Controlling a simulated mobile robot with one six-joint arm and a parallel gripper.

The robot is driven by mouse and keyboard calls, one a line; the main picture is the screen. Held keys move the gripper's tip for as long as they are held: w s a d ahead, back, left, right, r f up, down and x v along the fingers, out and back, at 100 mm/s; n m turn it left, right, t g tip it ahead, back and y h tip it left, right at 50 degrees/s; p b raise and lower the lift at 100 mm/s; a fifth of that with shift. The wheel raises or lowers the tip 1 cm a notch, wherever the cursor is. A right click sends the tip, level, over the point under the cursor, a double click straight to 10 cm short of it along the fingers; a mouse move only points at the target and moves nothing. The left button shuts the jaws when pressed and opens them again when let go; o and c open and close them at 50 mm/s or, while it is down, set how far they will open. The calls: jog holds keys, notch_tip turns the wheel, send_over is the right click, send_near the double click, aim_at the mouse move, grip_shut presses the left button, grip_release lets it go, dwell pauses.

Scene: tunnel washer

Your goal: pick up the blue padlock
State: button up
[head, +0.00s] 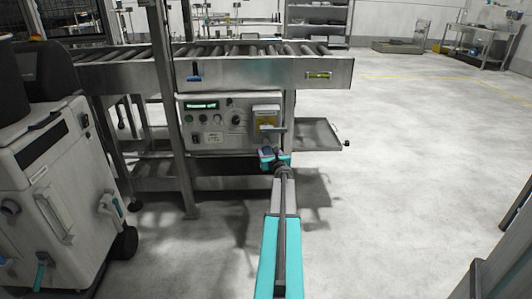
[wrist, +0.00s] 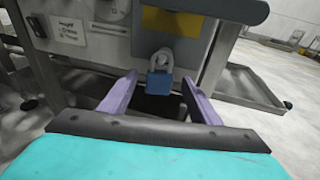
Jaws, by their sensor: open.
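The blue padlock (wrist: 160,82) hangs upright by its pale shackle below the grey-blue plate of a control panel in the wrist view. My gripper (wrist: 159,86) is open, with one purple finger to the left of the padlock and one to the right. Gaps show between the fingers and the padlock, and I see no contact. How far the fingertips reach in depth is hard to tell. In the head view my gripper (head: 273,155) is in front of the panel's lower right part, and the padlock cannot be told apart from it there.
The control panel (head: 215,122) sits under a roller conveyor (head: 250,74). A metal tray (head: 316,135) sticks out to the right of the panel and also shows in the wrist view (wrist: 250,88). A white wheeled machine (head: 65,180) stands at the left.

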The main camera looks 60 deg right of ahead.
jog(key=shift+w+d, duration=0.45)
jog(key=shift+w, duration=0.05)
jog(key=shift+f, duration=0.1)
jog(key=c, duration=1.2)
